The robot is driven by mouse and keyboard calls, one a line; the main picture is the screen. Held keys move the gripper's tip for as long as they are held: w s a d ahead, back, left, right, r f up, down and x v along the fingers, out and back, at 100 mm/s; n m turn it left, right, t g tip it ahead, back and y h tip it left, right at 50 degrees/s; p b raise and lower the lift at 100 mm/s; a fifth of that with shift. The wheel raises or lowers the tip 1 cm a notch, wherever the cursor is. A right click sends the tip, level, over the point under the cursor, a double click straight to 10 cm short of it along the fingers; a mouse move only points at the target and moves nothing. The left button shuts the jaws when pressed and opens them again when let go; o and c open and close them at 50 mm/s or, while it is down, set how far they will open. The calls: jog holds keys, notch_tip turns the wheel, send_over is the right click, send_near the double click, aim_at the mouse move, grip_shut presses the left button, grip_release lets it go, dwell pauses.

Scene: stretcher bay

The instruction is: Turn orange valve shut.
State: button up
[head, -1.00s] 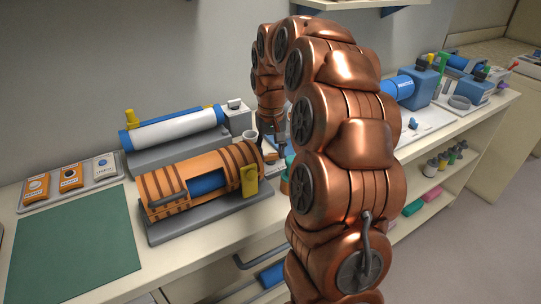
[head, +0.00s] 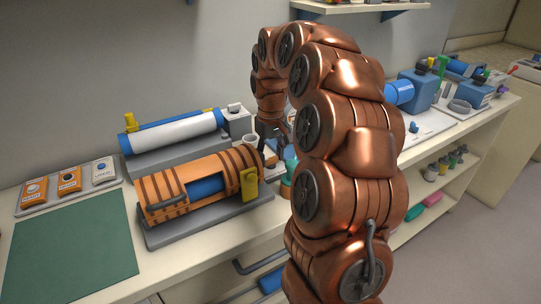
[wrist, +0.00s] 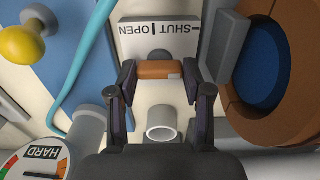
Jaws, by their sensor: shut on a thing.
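The orange valve handle (wrist: 160,69) shows in the wrist view as a short bar between my fingertips. My gripper (wrist: 160,76) is shut on it, one finger at each end. The bar lies across the picture, below a white plate (wrist: 160,37) marked SHUT and OPEN. It is at right angles to the plate's upright line. An open grey pipe end (wrist: 162,126) sits just below the handle. In the head view my gripper (head: 272,145) is down behind the orange-banded cylinder, and my arm and fingers hide the valve there.
An orange-banded cylinder (head: 160,190) on a grey base stands beside my gripper. In the wrist view, a large orange ring (wrist: 282,80) is close right, a gauge (wrist: 35,158) lower left and a yellow knob (wrist: 22,44) upper left. A green mat (head: 75,245) is clear.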

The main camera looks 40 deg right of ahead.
aim_at(270, 158)
jog(key=o, duration=1.2)
jog(key=shift+c, duration=0.2)
jog(key=shift+r, duration=0.15)
notch_tip(270, 158, up, 12)
